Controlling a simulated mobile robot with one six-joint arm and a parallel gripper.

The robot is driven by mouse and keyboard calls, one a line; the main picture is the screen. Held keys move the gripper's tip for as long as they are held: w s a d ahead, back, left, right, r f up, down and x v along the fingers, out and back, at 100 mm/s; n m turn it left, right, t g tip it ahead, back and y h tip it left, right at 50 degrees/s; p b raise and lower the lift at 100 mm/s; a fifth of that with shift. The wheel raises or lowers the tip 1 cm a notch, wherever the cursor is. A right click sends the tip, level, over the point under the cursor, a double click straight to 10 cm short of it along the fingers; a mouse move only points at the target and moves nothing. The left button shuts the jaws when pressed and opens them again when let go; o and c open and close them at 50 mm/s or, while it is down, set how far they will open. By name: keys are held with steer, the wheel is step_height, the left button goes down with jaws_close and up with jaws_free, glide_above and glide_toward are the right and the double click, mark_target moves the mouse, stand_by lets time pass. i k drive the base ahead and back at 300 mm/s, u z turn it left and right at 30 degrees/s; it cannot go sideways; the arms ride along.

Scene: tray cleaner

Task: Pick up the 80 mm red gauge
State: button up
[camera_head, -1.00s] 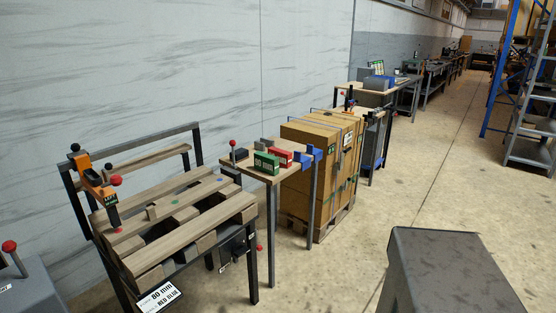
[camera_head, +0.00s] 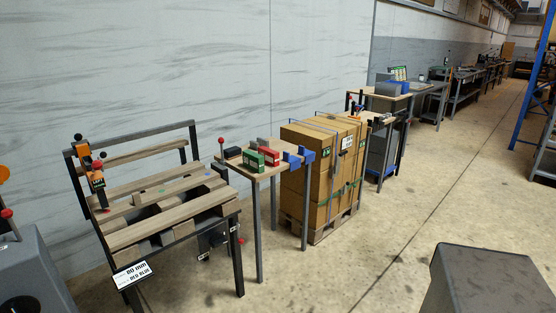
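A small red block-shaped gauge (camera_head: 269,155) lies on a small wooden-topped table (camera_head: 240,169) near the middle of the head view. A green one (camera_head: 254,161) sits close in front of it, and a dark one (camera_head: 231,153) lies to the left. The size marks are too small to read. A white sign (camera_head: 132,274) on the slatted workbench (camera_head: 178,225) reads "80 mm" and "red blue". My gripper is not in view.
An orange and black tool (camera_head: 92,170) stands at the workbench's left. Strapped cartons (camera_head: 318,185) stand on a pallet right of the small table. Blue brackets (camera_head: 293,160) sit at the table's right edge. A dark grey box (camera_head: 490,280) fills the lower right; open floor lies behind it.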

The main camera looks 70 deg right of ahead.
mark_target(271, 156)
steer(key=u, duration=0.45)
steer(key=k, duration=0.4)
steer(key=z, duration=1.75)
steer(key=i, duration=1)
steer(key=z, duration=0.15)
steer(key=k, duration=0.55)
